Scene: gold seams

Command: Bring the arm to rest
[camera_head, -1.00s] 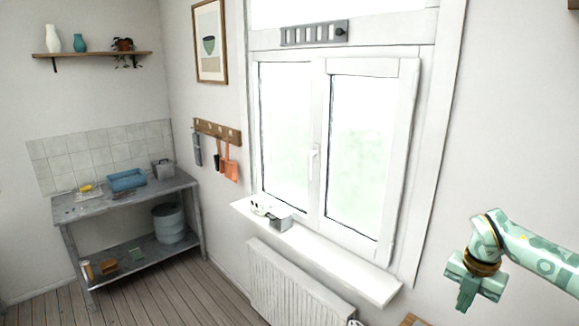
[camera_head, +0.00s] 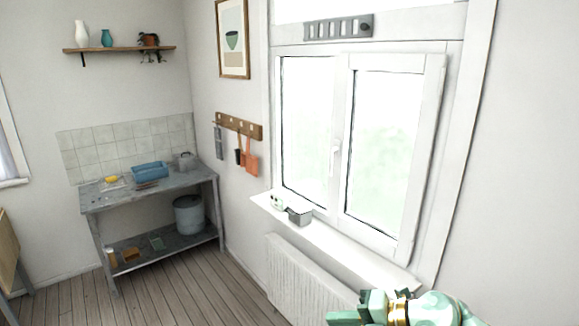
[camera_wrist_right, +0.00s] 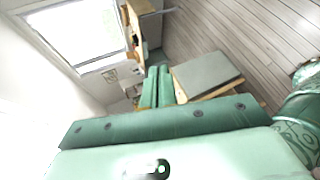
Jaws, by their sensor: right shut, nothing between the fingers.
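My right gripper (camera_head: 340,318) is at the bottom edge of the head view, partly cut off by the frame. It is pale green, with a gold band at the wrist. It also shows in the right wrist view, where its two green fingers (camera_wrist_right: 157,82) lie side by side, shut with nothing between them. It is in front of the radiator and below the window sill in the picture, and holds nothing. My left gripper is not in view.
A window sill (camera_head: 345,250) bears a small grey box (camera_head: 299,215), above a white radiator (camera_head: 305,287). A grey workbench (camera_head: 150,195) with a blue tray (camera_head: 150,171) stands at the left. The wooden floor (camera_head: 190,290) before it is clear. A grey-topped piece (camera_wrist_right: 207,73) is near the fingers.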

